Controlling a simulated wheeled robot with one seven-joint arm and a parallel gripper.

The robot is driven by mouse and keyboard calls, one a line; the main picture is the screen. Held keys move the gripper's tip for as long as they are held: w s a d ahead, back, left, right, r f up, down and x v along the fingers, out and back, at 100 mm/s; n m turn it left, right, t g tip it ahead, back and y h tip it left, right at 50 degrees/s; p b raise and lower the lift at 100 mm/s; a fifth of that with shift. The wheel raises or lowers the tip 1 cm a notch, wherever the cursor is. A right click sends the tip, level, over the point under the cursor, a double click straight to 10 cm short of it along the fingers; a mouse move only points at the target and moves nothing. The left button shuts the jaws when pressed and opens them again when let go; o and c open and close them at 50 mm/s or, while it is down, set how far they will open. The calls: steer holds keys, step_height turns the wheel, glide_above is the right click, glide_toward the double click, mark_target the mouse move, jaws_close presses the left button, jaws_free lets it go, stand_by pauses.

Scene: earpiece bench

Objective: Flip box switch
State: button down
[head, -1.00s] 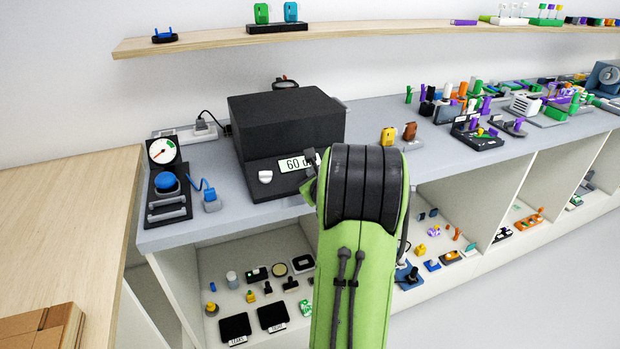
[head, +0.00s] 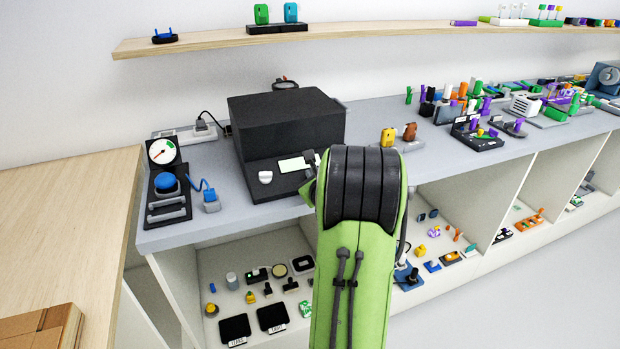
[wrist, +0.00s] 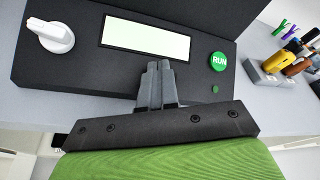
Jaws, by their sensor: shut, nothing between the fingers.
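The black box (head: 285,125) stands on the grey bench, with a sloped front panel. Its pale display (head: 295,164) is blank; it also shows in the wrist view (wrist: 147,38). A white knob (wrist: 52,36) sits left of the display, and it shows in the head view (head: 265,177). A green RUN button (wrist: 218,61) is to the right, with a small green dot below it. I cannot tell which part is the box switch. My gripper (wrist: 158,68) is shut and empty, its tips over the panel just below the display. In the head view my arm hides the panel's right end.
A gauge and blue button unit (head: 166,182) stands left of the box. A power strip (head: 185,134) lies behind it. Yellow and brown pieces (head: 388,138) stand to the right. A wooden shelf (head: 200,41) runs above.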

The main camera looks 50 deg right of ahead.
steer(key=shift+s+a+r+p, duration=0.1)
steer(key=shift+s+r+p, duration=0.25)
steer(key=shift+r, duration=0.25)
steer(key=r, duration=0.1)
steer(key=s+r+p, duration=0.1)
steer(key=r, duration=0.1)
steer(key=s+r+p, duration=0.1)
steer(key=shift+s+a+r, duration=0.2)
steer(key=shift+s+a, duration=0.05)
steer(key=shift+a, duration=0.1)
